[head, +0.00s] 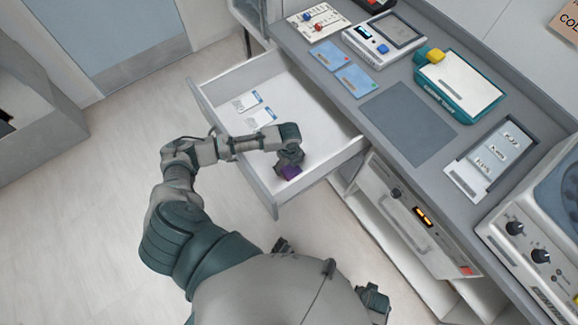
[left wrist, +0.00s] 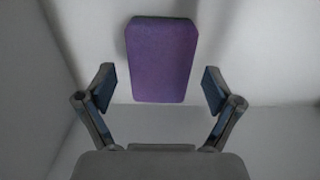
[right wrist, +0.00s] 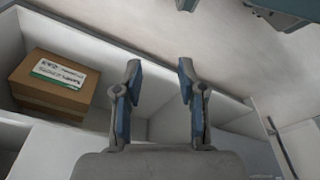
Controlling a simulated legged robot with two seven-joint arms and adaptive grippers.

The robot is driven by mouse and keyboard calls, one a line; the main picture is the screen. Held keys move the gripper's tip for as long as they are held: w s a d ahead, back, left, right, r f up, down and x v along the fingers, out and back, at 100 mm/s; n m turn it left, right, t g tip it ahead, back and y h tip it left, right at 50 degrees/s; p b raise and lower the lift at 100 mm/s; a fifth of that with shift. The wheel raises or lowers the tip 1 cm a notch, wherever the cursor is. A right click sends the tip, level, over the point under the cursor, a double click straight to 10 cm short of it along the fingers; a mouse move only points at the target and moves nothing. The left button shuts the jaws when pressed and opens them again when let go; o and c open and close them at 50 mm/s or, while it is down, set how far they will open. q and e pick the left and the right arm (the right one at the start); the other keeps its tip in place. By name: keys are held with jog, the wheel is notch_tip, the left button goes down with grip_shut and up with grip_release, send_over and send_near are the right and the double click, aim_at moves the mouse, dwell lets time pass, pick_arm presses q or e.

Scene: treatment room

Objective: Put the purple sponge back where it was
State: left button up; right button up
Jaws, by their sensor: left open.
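The purple sponge (head: 291,172) lies in the open white drawer (head: 327,157), near its front right corner. In the left wrist view the sponge (left wrist: 161,60) rests on the drawer floor, just ahead of the fingertips. My left gripper (head: 288,160) reaches into the drawer over the sponge and partly hides it in the head view. Its fingers (left wrist: 160,90) are spread wide, with the sponge beyond and between them, not gripped. My right gripper (right wrist: 160,75) is open and empty, in front of a shelf space; its fingers are hidden in the head view.
White packets (head: 261,118) lie farther back in the drawer. The counter above holds blue cards (head: 355,80), a grey mat (head: 408,124), a teal-edged box (head: 458,82) and devices. A cardboard box (right wrist: 55,82) sits in the shelf near my right gripper.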

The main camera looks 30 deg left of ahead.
aim_at(289, 167)
pick_arm(q)
notch_tip(289, 167, up, 10)
jog(key=p, duration=0.1)
jog(key=shift+p, duration=0.4)
pick_arm(e)
jog(key=s+f, duration=0.2)
jog(key=f, duration=0.1)
jog(key=s+f, duration=0.1)
jog(key=shift+d+f, duration=0.2)
jog(key=shift+f, duration=0.2)
pick_arm(q)
jog(key=shift+r, duration=0.15)
pick_arm(e)
jog(key=shift+w, duration=0.1)
